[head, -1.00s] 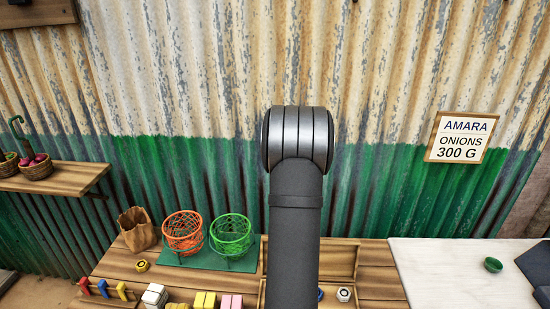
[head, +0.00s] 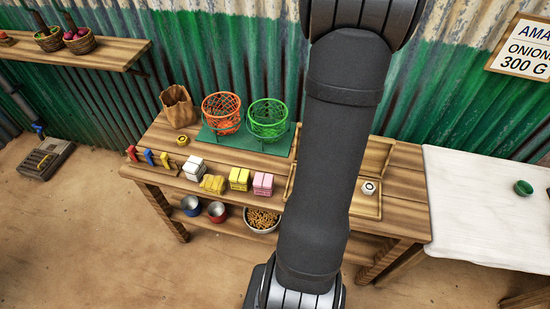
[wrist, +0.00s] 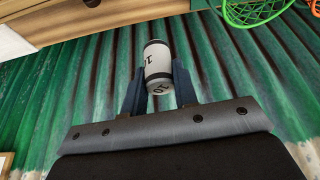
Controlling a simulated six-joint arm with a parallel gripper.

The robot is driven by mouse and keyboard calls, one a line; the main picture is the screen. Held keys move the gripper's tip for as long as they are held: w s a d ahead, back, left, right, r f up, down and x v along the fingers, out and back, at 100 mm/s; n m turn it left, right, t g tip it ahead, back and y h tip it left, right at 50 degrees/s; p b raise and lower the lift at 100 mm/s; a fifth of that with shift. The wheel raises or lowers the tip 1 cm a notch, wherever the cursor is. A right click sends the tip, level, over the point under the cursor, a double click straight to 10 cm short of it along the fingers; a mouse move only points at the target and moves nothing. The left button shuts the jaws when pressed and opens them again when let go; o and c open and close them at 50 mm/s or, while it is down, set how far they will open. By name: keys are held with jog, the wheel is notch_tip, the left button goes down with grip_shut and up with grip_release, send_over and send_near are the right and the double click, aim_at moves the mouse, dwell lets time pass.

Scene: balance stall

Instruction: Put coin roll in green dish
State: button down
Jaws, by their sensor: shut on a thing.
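In the head view my gripper and the roll are hidden or out of frame. The green wire dish (head: 267,119) stands on a green board on the wooden table. Part of it also shows at the upper right of the wrist view (wrist: 253,10), apart from the roll.
An orange wire dish (head: 221,113) stands left of the green one. A paper bag (head: 178,106), several coloured blocks and a shallow wooden tray (head: 366,207) are on the table.

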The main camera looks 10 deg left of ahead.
jog(key=s+a+n+y, duration=0.2)
jog(key=s+a+n, duration=0.45)
jog(key=s, duration=0.65)
jog(key=m, duration=0.2)
send_near(255, 157)
jog(key=shift+w+a+r, duration=0.1)
jog(key=shift+w+a, duration=0.2)
jog(key=shift+w, duration=0.55)
jog(key=shift+a+f, duration=0.1)
jog(key=shift+f, duration=1.95)
jog(key=shift+f, duration=0.15)
jog(key=c, duration=1.1)
grip_release()
jog(key=shift+g, duration=0.3)
jog(key=shift+c, duration=0.2)
